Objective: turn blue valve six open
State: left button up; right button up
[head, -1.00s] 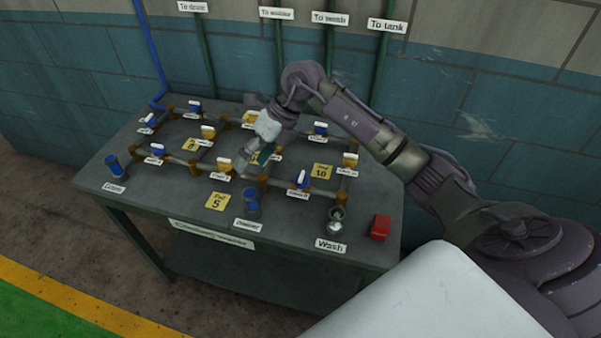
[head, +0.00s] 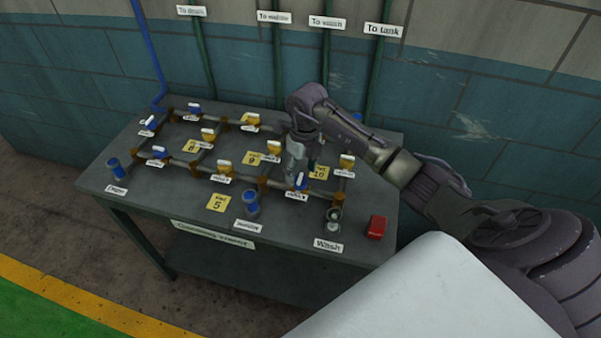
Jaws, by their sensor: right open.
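Several small valves with blue or yellow bodies and white handles sit on the pipe grid of the table. Their labels are too small to read, so I cannot tell which blue one is six. A blue valve (head: 301,182) stands at the right front of the grid. My right gripper (head: 297,170) points down just above and behind it, open; I cannot tell whether it touches the handle. Other blue valves are at the left front (head: 158,153), left back (head: 150,123) and back (head: 195,109). My right arm hides part of the back right of the grid. My left gripper is out of view.
Yellow valves (head: 225,167) stand among the blue ones. Blue cups (head: 251,204) and a red block (head: 376,227) are near the table's front. The dark table (head: 180,205) stands against a wall with green pipes (head: 325,65).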

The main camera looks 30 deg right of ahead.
jog(key=shift+a+f, duration=0.1)
jog(key=shift+f, duration=1.15)
